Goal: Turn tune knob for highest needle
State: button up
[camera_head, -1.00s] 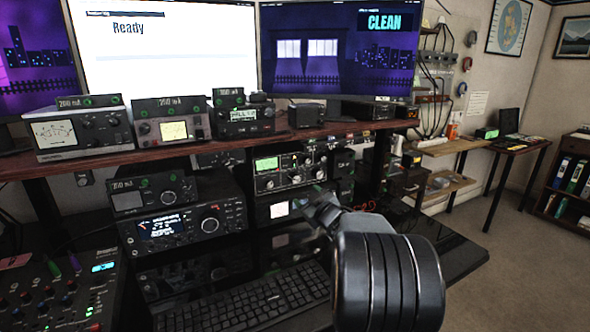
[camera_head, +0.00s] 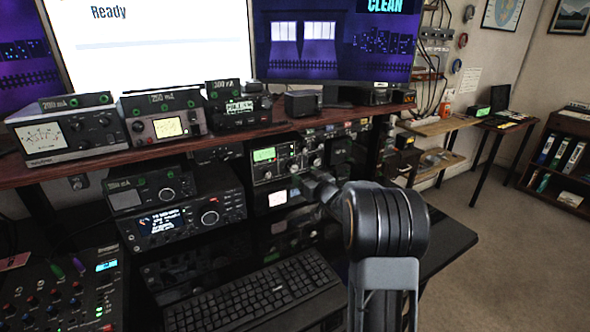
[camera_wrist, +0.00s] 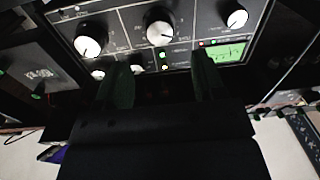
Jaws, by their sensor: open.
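The black tuner panel (camera_head: 292,158) stands under the shelf in the head view, with a lit green meter (camera_head: 264,155) at its left. In the wrist view the panel is tilted and close, with a left knob (camera_wrist: 90,40), a middle knob (camera_wrist: 160,27) and a right knob (camera_wrist: 235,16). The green meter (camera_wrist: 222,53) shows at the right there; I cannot read its needle. The labels are too blurred to tell which knob is tune. My gripper (camera_wrist: 165,80) is open, its fingers apart below the middle knob in the picture. No knob is visibly between them.
A wooden shelf (camera_head: 100,165) with several meters runs above the tuner. A radio (camera_head: 180,215) stands to its left. A keyboard (camera_head: 255,290) lies in front, and a mixer (camera_head: 62,290) is at the lower left. Open floor (camera_head: 500,240) lies to the right.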

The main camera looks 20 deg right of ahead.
aim_at(294, 167)
jog(key=w, duration=0.4)
jog(key=w+a, duration=0.1)
jog(key=w, duration=0.1)
jog(key=shift+w, duration=0.35)
jog(key=shift+c, duration=0.3)
